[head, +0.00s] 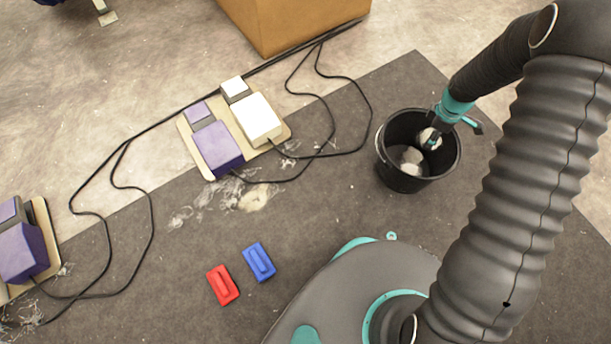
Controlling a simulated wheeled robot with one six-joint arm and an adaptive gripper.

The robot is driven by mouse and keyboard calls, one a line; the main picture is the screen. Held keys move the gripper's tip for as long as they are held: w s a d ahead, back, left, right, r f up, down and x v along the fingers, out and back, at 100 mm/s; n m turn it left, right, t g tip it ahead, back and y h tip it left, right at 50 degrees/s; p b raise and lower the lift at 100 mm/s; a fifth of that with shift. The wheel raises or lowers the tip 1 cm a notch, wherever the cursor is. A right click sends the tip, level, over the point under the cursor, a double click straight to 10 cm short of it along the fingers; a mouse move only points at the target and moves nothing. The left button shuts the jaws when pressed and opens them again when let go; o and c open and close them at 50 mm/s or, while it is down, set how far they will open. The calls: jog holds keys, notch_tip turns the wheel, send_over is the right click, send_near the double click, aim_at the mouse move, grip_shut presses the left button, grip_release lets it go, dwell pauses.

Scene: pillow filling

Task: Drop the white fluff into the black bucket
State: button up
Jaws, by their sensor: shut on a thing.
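The black bucket (404,182) stands upright on the dark mat, right of the middle in the head view. My gripper (431,140) points down into the bucket's mouth at its right side. It is shut on a small clump of white fluff (427,135), held inside the rim. More pale fluff (408,158) lies in the bottom of the bucket. A loose pile of white fluff (258,195) lies on the mat to the left, with thin wisps around it. My arm hides the floor at the right.
A board with purple and white pedals (218,148) and black cables lies left of the bucket. A red block (222,285) and a blue block (259,262) lie in front. A cardboard box (300,22) stands behind. The mat between the blocks and bucket is clear.

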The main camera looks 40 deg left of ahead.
jog(key=shift+f, duration=0.65)
jog(key=o, duration=0.8)
jog(key=shift+o, duration=0.2)
jog(key=shift+r, duration=0.15)
notch_tip(320, 180, up, 12)
